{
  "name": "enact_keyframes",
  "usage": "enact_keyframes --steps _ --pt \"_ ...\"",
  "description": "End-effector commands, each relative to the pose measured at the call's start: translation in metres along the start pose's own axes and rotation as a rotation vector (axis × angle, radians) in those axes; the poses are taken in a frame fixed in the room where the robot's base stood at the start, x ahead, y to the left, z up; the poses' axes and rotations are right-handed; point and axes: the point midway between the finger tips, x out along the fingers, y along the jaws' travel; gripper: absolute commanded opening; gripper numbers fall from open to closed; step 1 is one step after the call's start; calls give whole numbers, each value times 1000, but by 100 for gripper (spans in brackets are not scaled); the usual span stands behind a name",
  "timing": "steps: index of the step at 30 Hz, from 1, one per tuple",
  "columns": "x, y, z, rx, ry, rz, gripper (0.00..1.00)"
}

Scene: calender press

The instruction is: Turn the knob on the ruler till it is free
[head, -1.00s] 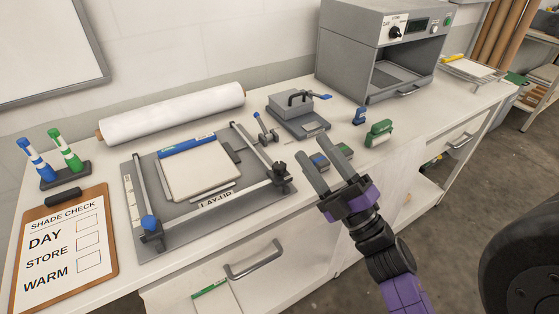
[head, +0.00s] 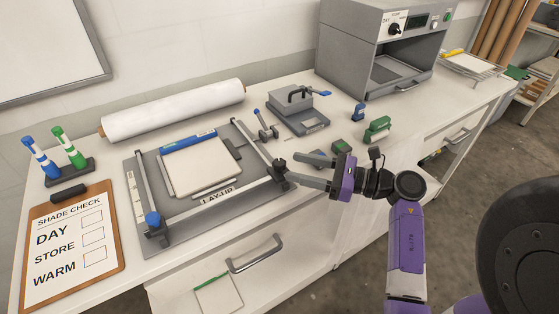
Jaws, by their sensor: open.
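The lay-up board (head: 185,242) lies on the bench with metal bars along its left, right and front sides. The front bar (head: 235,196), which looks like the ruler, runs beside the LAY-UP label. A dark knob (head: 279,166) stands at its right end, and a blue knob (head: 152,218) stands at its left end. Which of them is the ruler's knob I cannot tell for certain. My gripper (head: 293,168) is open, its two grey fingers pointing left at the dark knob. The tips are very close to it; contact cannot be made out.
A white sheet stack (head: 205,168) lies on the board. Behind are a white roll (head: 172,112) and a grey press block (head: 300,108). Small blue (head: 359,112) and green (head: 377,130) items stand right. A drawer handle (head: 257,254) juts from the bench front.

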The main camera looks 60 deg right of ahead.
Motion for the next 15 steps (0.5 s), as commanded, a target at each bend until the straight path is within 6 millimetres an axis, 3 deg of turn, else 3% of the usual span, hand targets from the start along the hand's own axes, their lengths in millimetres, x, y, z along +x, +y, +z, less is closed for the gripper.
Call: enact_keyframes --steps 6,15 --pt "35 1 3 2 -1 2 52" --pt "56 0 1 2 -1 0 52"
